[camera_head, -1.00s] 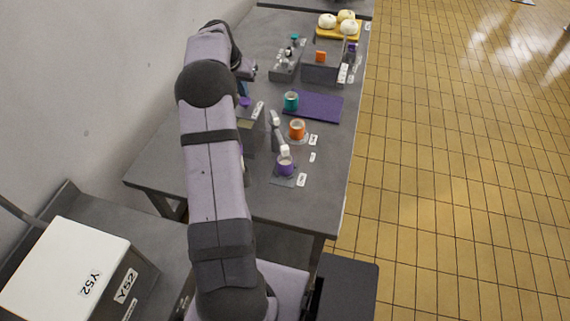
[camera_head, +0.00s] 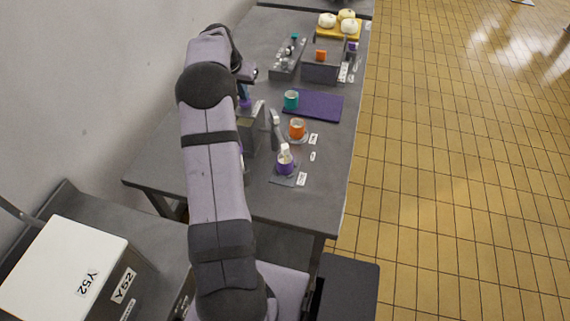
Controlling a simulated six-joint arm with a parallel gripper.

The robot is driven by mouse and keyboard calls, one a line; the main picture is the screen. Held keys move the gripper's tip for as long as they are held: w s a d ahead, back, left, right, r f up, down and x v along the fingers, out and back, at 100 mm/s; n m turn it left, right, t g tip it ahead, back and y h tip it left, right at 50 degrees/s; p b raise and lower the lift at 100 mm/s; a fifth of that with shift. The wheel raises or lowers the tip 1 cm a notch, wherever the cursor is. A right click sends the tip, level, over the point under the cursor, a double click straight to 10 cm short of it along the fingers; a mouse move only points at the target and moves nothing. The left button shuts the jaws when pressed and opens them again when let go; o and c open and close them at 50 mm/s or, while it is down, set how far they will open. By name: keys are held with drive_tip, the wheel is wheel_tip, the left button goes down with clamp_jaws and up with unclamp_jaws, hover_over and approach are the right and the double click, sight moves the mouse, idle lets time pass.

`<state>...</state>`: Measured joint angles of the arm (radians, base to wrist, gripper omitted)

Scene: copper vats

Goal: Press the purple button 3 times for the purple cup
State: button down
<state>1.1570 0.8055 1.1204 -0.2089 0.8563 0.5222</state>
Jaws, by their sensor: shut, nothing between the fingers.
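The purple button (camera_head: 245,104) sits on top of a grey dispenser box (camera_head: 256,115), partly hidden by my arm. My gripper (camera_head: 244,94) is shut and empty, with its tips pointing down right at the button; I cannot tell whether they touch it or how far it is pressed. The purple cup (camera_head: 286,168) stands upright on a grey plate (camera_head: 283,180) near the table's front end, below a pale spout (camera_head: 284,150). What is in the cup is too small to tell.
An orange cup (camera_head: 297,130) stands on a saucer behind the purple cup. A teal cup (camera_head: 291,98) stands on a purple mat (camera_head: 318,105). Farther back are a grey box (camera_head: 320,70), a small device (camera_head: 287,62) and a yellow tray (camera_head: 335,34) with white round items.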

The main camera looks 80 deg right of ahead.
drive_tip(key=shift+f, duration=0.45)
drive_tip(key=shift+r, duration=0.1)
drive_tip(key=shift+r+p, duration=0.9)
drive_tip(key=shift+r, duration=0.35)
drive_tip(key=shift+f, duration=0.25)
drive_tip(key=shift+f+b, duration=0.85)
drive_tip(key=shift+f, duration=0.25)
drive_tip(key=shift+r, duration=0.15)
drive_tip(key=shift+r+p, duration=0.95)
drive_tip(key=shift+r, duration=0.25)
drive_tip(key=shift+f, duration=0.25)
